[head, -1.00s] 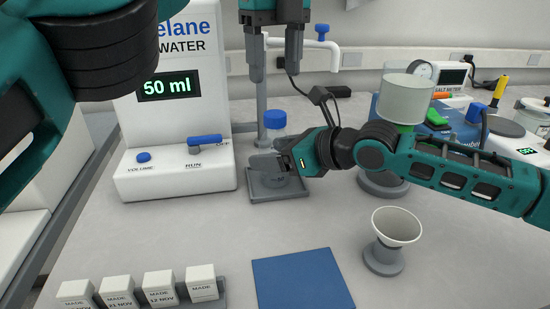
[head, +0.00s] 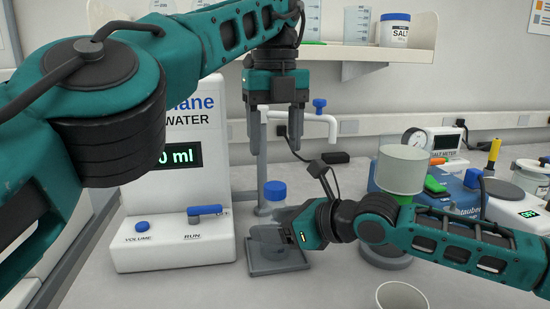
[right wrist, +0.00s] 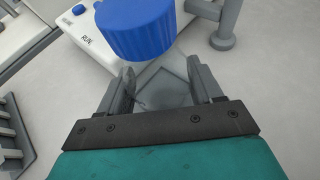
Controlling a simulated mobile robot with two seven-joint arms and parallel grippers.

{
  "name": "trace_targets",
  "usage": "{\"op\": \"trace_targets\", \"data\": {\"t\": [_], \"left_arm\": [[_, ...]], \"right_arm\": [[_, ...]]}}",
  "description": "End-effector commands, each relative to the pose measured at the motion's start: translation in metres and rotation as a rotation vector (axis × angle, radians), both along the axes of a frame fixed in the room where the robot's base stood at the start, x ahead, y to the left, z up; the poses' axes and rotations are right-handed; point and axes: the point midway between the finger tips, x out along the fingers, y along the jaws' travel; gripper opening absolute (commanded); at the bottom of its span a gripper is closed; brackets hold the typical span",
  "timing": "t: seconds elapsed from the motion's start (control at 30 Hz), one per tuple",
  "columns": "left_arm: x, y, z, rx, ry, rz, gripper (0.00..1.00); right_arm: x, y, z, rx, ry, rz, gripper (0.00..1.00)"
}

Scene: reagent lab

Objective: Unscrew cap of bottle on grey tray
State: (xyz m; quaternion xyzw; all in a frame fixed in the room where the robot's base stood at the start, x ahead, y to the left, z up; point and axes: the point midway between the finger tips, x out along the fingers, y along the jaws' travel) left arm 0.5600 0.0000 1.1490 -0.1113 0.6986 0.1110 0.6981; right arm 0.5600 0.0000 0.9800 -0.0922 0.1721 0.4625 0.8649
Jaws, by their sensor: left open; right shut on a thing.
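A clear bottle (head: 273,208) with a blue cap (head: 275,190) stands upright on the grey tray (head: 290,266). In the right wrist view the blue cap (right wrist: 140,28) shows above my fingers. My right gripper (head: 266,240) is shut on the bottle's body, with one finger on each side (right wrist: 163,92); the fingers partly hide the bottle. My left gripper (head: 275,138) is open and empty, fingers pointing down, above the cap with a gap between them.
The water dispenser (head: 170,235) stands just left of the tray, its pipe (head: 262,165) behind the bottle. A white cup (head: 400,297) is at the front right. A shelf (head: 350,52) runs along the back wall.

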Motion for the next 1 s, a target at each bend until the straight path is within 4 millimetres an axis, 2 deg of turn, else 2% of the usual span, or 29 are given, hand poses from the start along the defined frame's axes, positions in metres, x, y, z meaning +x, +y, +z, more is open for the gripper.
{"op": "trace_targets", "data": {"t": [1.0], "left_arm": [[-0.0003,0.0002,-0.0006,-0.004,0.0,-1.945,0.61]], "right_arm": [[0.0001,0.0001,0.0004,0.001,-0.001,0.0,0.0]]}}
